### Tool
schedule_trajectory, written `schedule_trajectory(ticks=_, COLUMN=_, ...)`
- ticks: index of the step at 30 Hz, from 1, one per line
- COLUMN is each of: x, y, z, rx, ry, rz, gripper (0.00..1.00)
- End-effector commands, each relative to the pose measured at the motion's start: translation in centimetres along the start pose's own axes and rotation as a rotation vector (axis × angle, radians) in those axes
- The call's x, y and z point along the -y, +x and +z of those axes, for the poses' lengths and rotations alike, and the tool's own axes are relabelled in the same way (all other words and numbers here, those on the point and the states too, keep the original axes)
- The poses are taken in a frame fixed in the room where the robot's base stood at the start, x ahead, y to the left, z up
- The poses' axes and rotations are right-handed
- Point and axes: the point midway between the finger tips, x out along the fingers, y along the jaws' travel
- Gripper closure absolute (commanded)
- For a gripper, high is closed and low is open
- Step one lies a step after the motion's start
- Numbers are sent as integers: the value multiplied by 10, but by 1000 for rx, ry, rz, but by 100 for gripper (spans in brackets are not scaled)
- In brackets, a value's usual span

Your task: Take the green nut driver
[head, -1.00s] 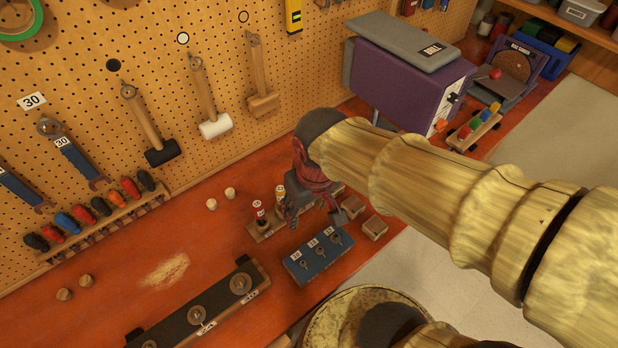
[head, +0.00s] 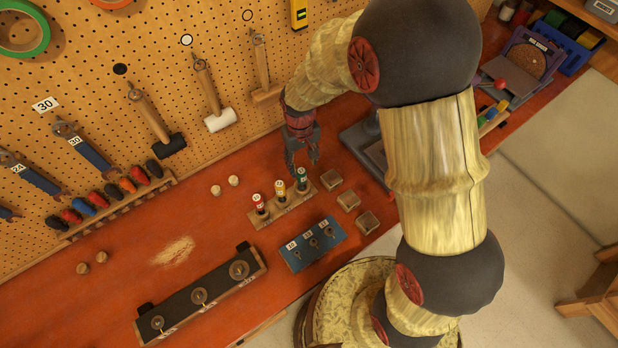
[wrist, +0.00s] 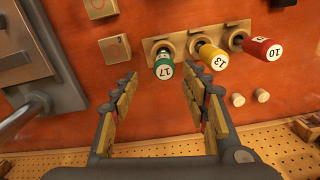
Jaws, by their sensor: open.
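The green nut driver (head: 302,180) stands upright in a wooden rack (head: 266,217), at the right end of a row with a yellow and a red driver. In the wrist view the green nut driver (wrist: 164,66) bears the number 17 and lies ahead of the fingertips, between their lines. My gripper (head: 302,170) is open and empty, just above and behind the green driver. In the wrist view both fingers of my gripper (wrist: 160,85) are spread, with no visible contact on the driver.
The yellow driver (wrist: 211,57) marked 13 stands close beside the right finger; the red driver (wrist: 260,48) is farther right. Small wooden blocks (head: 348,200) and a blue socket block (head: 312,244) are nearby. The pegboard (head: 90,60) rises behind the bench.

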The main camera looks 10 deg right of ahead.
Motion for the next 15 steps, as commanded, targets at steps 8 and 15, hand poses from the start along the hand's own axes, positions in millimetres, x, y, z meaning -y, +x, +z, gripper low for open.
schedule_trajectory(ticks=8, x=2, y=28, z=1, rx=3, ry=0, rz=0, gripper=54)
schedule_trajectory(ticks=15, x=5, y=61, z=1, rx=2, ry=0, rz=0, gripper=54)
